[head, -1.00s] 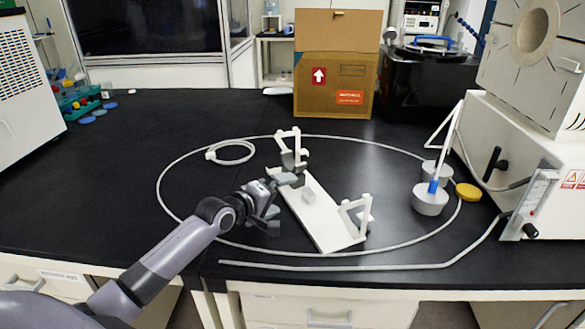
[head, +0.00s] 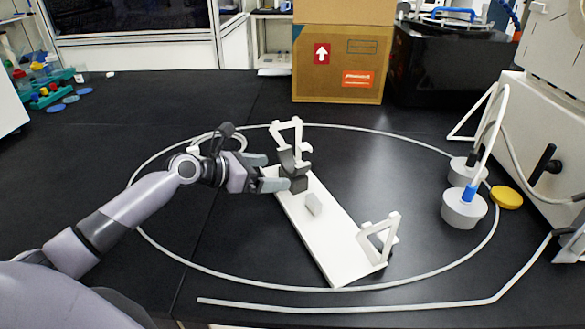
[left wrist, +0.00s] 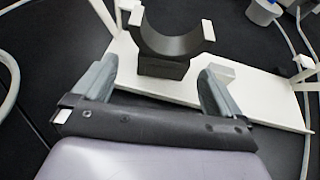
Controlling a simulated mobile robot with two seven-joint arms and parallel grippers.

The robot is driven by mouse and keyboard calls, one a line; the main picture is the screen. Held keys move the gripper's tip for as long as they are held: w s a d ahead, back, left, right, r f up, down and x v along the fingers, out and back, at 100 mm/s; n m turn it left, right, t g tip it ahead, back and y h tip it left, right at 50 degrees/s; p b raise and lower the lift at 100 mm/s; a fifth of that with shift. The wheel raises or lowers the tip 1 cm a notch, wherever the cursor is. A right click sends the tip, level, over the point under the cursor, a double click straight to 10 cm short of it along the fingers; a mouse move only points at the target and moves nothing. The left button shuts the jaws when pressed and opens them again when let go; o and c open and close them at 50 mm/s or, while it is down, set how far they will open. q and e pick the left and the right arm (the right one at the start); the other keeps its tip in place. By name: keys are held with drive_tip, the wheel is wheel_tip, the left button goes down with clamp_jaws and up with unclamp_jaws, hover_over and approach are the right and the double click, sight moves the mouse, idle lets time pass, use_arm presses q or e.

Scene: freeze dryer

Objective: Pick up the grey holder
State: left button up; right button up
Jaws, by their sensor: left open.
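The grey holder (head: 300,183) is a dark U-shaped cradle on a block. It stands upright at the far end of a white board (head: 335,250), beside a white upright frame (head: 297,130). The holder also shows in the left wrist view (left wrist: 165,66), with its curved opening facing up. My left gripper (head: 275,173) is open, just left of the holder at about the height of its base. In the left wrist view the two fingers (left wrist: 158,78) point toward the holder's base, one to each side. Whether they touch it I cannot tell. My right gripper is not in view.
A small light block (head: 313,204) and a second white frame (head: 378,240) stand on the board. A pale tube (head: 400,306) loops around the board on the black bench. A grey-white flask with a blue connector (head: 464,208) and a yellow lid (head: 506,197) lie right. A cardboard box (head: 340,70) stands behind.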

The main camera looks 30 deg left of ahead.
sight(287, 172)
use_arm(q)
drive_tip(key=shift+d+b+x, duration=0.2)
drive_tip(key=shift+b+x, duration=0.1)
drive_tip(key=shift+x, duration=1.45)
drive_tip(key=shift+d+b+x, duration=0.15)
drive_tip(key=shift+b+x, duration=0.1)
drive_tip(key=shift+x, duration=1.55)
drive_tip(key=shift+s+r, duration=0.15)
drive_tip(key=shift+r, duration=0.05)
drive_tip(key=c, duration=1)
